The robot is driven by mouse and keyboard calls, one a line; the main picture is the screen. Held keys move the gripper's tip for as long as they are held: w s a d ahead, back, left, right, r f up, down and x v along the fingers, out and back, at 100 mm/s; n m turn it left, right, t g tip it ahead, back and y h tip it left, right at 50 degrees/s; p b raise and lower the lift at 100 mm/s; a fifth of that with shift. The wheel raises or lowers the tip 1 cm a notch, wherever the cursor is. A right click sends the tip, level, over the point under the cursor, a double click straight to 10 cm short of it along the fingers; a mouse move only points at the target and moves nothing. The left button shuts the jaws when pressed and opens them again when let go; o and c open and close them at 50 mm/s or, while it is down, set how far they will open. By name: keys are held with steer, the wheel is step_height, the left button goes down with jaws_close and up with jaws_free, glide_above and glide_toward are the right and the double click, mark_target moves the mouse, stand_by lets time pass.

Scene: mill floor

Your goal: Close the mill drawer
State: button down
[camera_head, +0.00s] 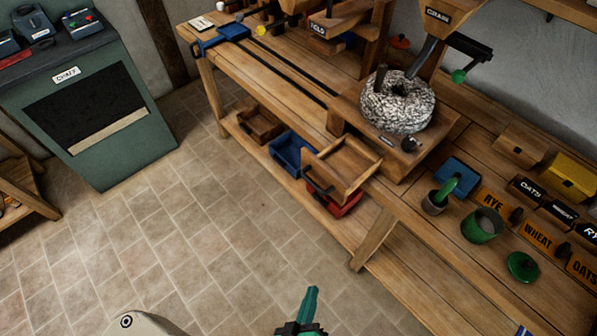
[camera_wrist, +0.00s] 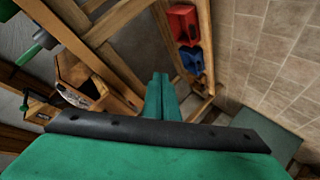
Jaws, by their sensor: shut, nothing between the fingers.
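The mill drawer (camera_head: 345,172) is a wooden tray pulled out from under the mill (camera_head: 397,104) at the bench's front edge in the head view. It stands open over the lower shelf, with a dark handle (camera_head: 318,183) on its front. My gripper (camera_head: 312,291) is at the bottom of the head view, over the floor and well apart from the drawer. In the wrist view its green fingers (camera_wrist: 161,80) are together with nothing between them. I cannot make out the drawer for certain in the wrist view.
A red bin (camera_head: 345,207), a blue bin (camera_head: 292,153) and a wooden box (camera_head: 262,124) sit on the lower shelf. A bench leg (camera_head: 372,240) stands right of the drawer. A green cabinet (camera_head: 105,150) is at the left. The tiled floor (camera_head: 200,220) between is clear.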

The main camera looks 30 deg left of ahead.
steer(key=w+a+f+n+g, duration=0.1)
steer(key=w+a+f+n, duration=0.4)
steer(key=w+n, duration=0.3)
steer(key=n+t+h, duration=0.5)
steer(key=n+h, duration=0.4)
steer(key=n, duration=0.4)
glide_toward(304, 166)
steer(key=x, duration=0.6)
steer(key=shift+w+d+r, duration=0.15)
